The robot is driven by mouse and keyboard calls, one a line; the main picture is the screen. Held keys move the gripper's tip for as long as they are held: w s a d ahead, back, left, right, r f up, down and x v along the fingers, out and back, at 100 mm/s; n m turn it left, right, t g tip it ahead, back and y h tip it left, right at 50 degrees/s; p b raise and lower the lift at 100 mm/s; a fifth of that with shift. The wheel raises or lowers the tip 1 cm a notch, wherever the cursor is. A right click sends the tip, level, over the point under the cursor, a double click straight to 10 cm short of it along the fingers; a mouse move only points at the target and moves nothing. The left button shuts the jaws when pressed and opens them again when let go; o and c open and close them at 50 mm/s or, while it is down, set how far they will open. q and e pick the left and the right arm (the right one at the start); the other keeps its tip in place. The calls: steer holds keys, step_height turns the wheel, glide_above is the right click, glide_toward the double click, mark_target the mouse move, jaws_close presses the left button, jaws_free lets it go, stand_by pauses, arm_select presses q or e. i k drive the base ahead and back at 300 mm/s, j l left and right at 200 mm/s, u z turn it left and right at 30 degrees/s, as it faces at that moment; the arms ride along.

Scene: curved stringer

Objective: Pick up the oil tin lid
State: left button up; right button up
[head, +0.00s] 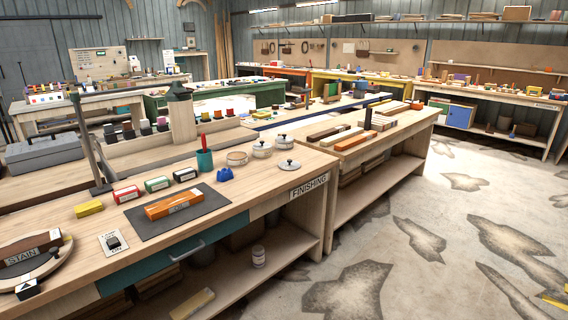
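Several small round metal pieces stand near the back right of the finishing bench (225,205). A flat silver lid with a dark knob (288,166) lies near the bench's right end, by the FINISHING label. Behind it is a silver round tin with a knobbed lid (262,151), and another small silver piece (285,139) is farther back. A round tan-sided tin (237,159) is to their left. They are too small to tell which is the oil tin lid. Neither of my grippers is in view.
A green cup with a red-handled tool (205,160) and a blue object (225,174) stand left of the tins. An orange block (174,203) lies on a dark mat (150,222).

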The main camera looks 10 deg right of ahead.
mark_target(289, 164)
steer(key=i+l+u, duration=0.1)
steer(key=i+l, duration=0.15)
steer(key=i+l+u, duration=0.1)
steer(key=i+l, duration=0.2)
steer(key=i+l+u, duration=0.1)
steer(key=l, duration=0.25)
steer(key=i+l+u, duration=0.15)
steer(key=i+l, duration=0.2)
steer(key=i+l+u, duration=0.1)
steer(key=i+l, duration=0.15)
steer(key=i+l+u, duration=0.1)
steer(key=l, duration=0.4)
steer(key=i+l+u, duration=0.1)
steer(key=i+l, duration=0.15)
steer(key=l, duration=0.15)
